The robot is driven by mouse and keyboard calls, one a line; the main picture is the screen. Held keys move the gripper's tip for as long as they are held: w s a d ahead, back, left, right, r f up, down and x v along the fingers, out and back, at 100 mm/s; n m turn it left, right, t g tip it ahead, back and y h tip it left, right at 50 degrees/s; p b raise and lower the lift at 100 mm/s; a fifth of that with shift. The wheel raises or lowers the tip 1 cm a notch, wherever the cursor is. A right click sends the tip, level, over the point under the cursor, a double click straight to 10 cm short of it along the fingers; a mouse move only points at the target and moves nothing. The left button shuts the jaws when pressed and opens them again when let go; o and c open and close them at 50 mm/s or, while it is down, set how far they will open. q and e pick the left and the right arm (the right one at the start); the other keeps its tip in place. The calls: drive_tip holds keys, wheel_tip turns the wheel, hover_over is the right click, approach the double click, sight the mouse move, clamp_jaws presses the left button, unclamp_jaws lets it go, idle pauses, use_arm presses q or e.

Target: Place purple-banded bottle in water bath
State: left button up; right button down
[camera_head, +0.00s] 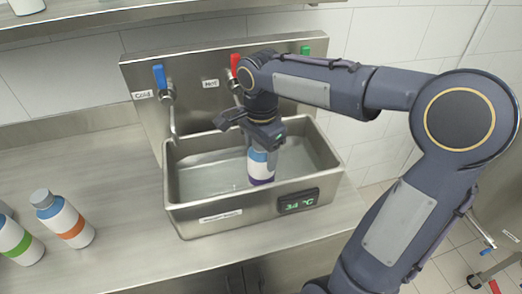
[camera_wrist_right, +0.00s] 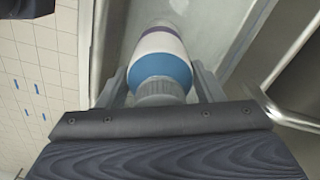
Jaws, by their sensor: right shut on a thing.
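The purple-banded bottle (camera_head: 261,166) is upright inside the steel water bath (camera_head: 250,211), with its purple band low and a blue shoulder on top. My right gripper (camera_head: 264,134) is over the bath, pointing down, shut on the top of the bottle. In the right wrist view the bottle (camera_wrist_right: 160,65) shows its grey cap between the two fingers (camera_wrist_right: 161,88), with the blue, white and purple bands beyond. I cannot tell whether its base touches the bath floor. My left gripper is out of view.
An orange-banded bottle (camera_head: 65,219) and a green-banded bottle (camera_head: 18,242) stand on the counter (camera_head: 115,190) at left. Blue cold (camera_head: 160,77), red hot (camera_head: 235,65) and green (camera_head: 305,50) taps line the panel behind the bath. The bath display (camera_head: 298,201) reads 34 °C.

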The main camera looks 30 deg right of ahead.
drive_tip(key=shift+f, duration=0.1)
drive_tip(key=shift+c, duration=2)
unclamp_jaws()
wheel_tip(320, 180, up, 12)
drive_tip(key=shift+r+p, duration=0.1)
drive_tip(key=shift+p, duration=0.35)
drive_tip(key=s+a+f+n+t+y, duration=0.2)
drive_tip(key=s+f+n, duration=0.5)
drive_tip(key=s, duration=0.1)
drive_tip(key=s+a+f+n+t+y, duration=0.1)
drive_tip(key=s+f+n+t, duration=0.2)
drive_tip(key=s+f+n, duration=0.3)
drive_tip(key=s+n, duration=0.1)
drive_tip(key=s, duration=0.2)
drive_tip(key=shift+a+f+n+t+y, duration=0.3)
drive_tip(key=shift+a+f+y, duration=0.1)
